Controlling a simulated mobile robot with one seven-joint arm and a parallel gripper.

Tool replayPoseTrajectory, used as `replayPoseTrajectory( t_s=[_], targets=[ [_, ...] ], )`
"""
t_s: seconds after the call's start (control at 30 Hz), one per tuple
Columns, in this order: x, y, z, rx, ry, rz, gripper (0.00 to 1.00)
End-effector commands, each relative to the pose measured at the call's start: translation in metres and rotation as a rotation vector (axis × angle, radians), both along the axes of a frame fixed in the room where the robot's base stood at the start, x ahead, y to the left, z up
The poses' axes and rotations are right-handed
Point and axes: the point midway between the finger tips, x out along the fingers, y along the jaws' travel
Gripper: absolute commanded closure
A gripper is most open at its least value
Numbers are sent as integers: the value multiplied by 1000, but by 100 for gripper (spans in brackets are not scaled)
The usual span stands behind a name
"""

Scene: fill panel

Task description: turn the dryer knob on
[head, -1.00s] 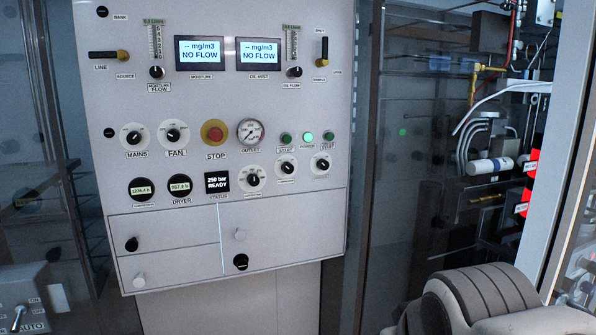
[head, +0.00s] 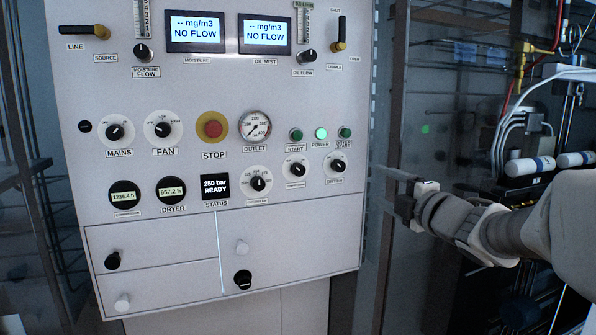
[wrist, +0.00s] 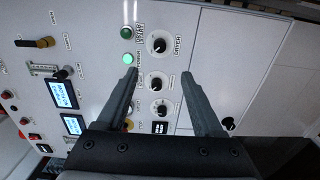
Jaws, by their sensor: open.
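The dryer knob (head: 337,165) is a black knob on a white round dial at the right end of the lower knob row, with a DRYER label under it. In the wrist view the dryer knob (wrist: 159,45) lies ahead of the fingertips, roughly between their lines. My gripper (head: 390,172) comes in from the right in the head view, its tips by the panel's right edge at about the knob's height. In the wrist view my gripper (wrist: 160,73) is open, with nothing between its fingers and apart from the knob.
The grey panel (head: 300,222) also carries a compressor knob (head: 297,168), a green-lit power lamp (head: 321,133), a red stop button (head: 213,129) and a fan knob (head: 163,129). Drawers with small knobs are below. A dark frame with pipes stands behind my arm at right.

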Motion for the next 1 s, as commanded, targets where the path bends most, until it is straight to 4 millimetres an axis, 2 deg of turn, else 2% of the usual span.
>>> replayPoseTrajectory(
  t_s=[0.17,0.7,1.0],
  targets=[
    [16,7,-1,-10,-4,14,31],
    [117,40,0,-6,-3,12,31],
    [156,53,0,-5,-3,11,31]
  ],
)
